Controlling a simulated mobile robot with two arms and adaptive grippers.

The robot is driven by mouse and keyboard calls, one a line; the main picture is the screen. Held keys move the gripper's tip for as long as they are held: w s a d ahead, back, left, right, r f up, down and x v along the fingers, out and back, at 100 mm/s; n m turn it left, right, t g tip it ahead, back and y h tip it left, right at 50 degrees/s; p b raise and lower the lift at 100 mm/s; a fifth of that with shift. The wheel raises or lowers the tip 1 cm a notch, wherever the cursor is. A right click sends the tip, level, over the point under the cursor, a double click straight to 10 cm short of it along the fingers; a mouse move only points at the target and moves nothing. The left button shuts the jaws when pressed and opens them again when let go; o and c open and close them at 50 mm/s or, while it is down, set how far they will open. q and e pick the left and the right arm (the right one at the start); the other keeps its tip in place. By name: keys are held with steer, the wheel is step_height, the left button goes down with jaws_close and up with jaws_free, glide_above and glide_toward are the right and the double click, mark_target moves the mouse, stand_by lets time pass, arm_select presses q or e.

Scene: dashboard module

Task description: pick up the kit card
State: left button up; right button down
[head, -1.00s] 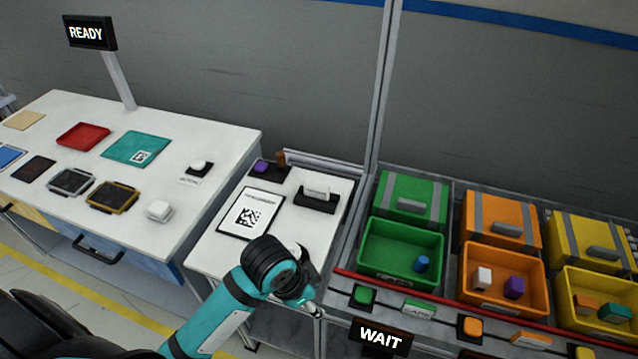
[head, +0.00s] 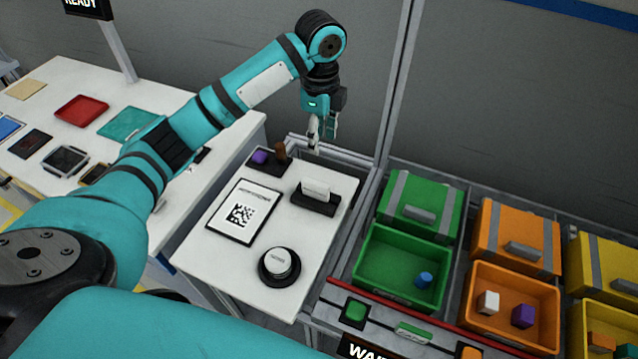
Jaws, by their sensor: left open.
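A small white card (head: 316,188) stands upright in a black holder (head: 314,204) at the back right of the small white table; I take it as the kit card. A flat sheet with a printed square code (head: 243,211) lies to its left on the same table. My left gripper (head: 316,147) hangs with its fingers pointing down, above the card in the picture and apart from it. It is open and empty. My right gripper is not in view.
A black dock with a purple block (head: 260,157) and a brown peg (head: 281,151) is left of the holder. A round black-and-white button (head: 279,266) sits at the front. A green bin (head: 400,265) and an orange bin (head: 512,305) stand right, beyond a metal post (head: 398,90).

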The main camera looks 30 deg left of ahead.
arm_select(q)
steer(key=p, duration=0.1)
glide_toward(315, 183)
steer(key=shift+w+d+f, duration=0.3)
steer(key=shift+d, duration=0.1)
step_height(315, 183, down, 4)
steer(key=shift+w+f+p, duration=0.1)
steer(key=shift+f+p, duration=0.05)
steer(key=shift+p, duration=0.45)
steer(key=shift+f, duration=0.45)
steer(key=f, duration=0.1)
steer(key=f+p, duration=0.1)
steer(key=f, duration=0.1)
steer(key=f+p, duration=0.1)
steer(key=shift+s+a+f, duration=0.2)
steer(key=shift+s+a, duration=0.15)
steer(key=shift+a, duration=0.05)
steer(key=shift+f, duration=0.4)
jaws_close()
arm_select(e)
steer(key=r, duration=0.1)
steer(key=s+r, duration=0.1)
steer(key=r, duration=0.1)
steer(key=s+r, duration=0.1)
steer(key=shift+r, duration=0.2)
